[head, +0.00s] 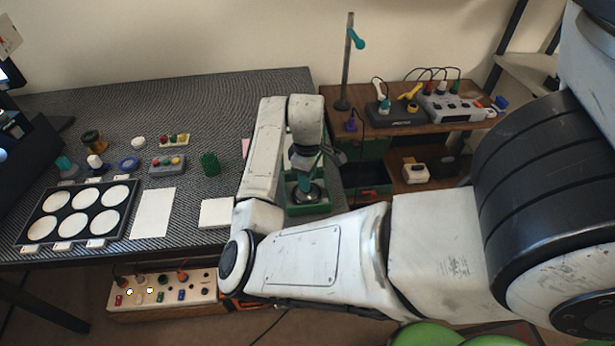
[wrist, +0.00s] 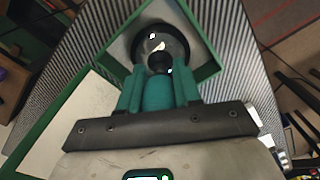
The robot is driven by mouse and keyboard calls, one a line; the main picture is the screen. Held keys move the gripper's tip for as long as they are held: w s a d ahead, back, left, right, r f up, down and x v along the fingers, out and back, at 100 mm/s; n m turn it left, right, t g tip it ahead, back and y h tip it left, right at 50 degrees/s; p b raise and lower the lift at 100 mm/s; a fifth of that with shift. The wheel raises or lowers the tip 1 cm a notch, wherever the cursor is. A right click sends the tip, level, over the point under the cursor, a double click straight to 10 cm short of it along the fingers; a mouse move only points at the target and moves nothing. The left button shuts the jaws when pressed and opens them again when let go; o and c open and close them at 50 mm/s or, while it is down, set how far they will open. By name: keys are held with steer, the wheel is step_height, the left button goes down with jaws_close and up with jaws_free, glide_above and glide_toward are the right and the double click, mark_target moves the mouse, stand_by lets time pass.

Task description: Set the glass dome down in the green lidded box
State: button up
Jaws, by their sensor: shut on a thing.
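The glass dome (wrist: 165,42) is a clear round piece with a dark knob, seen in the wrist view between and just beyond my teal fingertips. My gripper (wrist: 158,76) is shut on the knob. In the head view my gripper (head: 305,180) points down into the green box (head: 308,210), with the dome (head: 308,195) low inside its walls. The box walls (wrist: 205,32) surround the dome in the wrist view. I cannot tell whether the dome touches the floor of the box. A green-edged pale panel lies beside the box in the wrist view (wrist: 75,120).
A black tray with several white discs (head: 48,238) lies at the left of the table (head: 235,100). A white sheet (head: 153,213) and a white block (head: 215,212) are nearer the box. A green cylinder (head: 209,163) stands behind them. A wooden shelf with devices (head: 455,118) is at right.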

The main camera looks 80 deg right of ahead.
steer(key=shift+r+p, duration=5)
steer(key=shift+p, duration=0.7)
